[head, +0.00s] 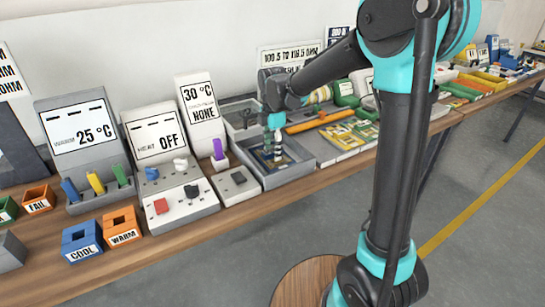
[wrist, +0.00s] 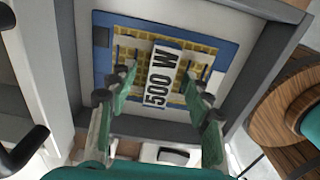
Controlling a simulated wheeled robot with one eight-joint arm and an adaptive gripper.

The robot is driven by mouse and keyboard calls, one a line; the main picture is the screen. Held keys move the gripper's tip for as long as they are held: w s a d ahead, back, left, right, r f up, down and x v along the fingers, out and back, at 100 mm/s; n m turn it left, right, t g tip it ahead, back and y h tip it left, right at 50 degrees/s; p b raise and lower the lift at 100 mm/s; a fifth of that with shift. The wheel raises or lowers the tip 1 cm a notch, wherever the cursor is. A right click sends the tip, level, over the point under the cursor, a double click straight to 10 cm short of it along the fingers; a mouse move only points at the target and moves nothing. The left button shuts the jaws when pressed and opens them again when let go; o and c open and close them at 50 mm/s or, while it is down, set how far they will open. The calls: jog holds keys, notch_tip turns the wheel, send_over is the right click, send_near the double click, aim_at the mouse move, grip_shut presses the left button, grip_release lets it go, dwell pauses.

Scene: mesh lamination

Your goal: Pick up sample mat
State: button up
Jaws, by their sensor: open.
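The sample mat (wrist: 128,48) appears to be the flat blue-edged piece with a yellow grid and a "500 W" label, lying in a grey tray (wrist: 252,68) in the wrist view. In the head view the mat (head: 261,160) shows only in part, as my gripper (head: 273,153) covers some of it. My gripper is open and points down over the mat. In the wrist view its green fingers with dark tips (wrist: 157,84) lie on either side of the label. I cannot tell whether the tips touch the mat.
The tray's raised walls surround the mat. A purple-topped holder (head: 219,155) and a grey switch box (head: 236,186) stand left of the tray. An orange bar (head: 313,123) and yellow-green cards (head: 340,138) lie to the right. The table's front edge is close.

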aim_at(273, 150)
grip_shut()
dwell(0.3)
notch_tip(273, 150, up, 20)
dwell(0.8)
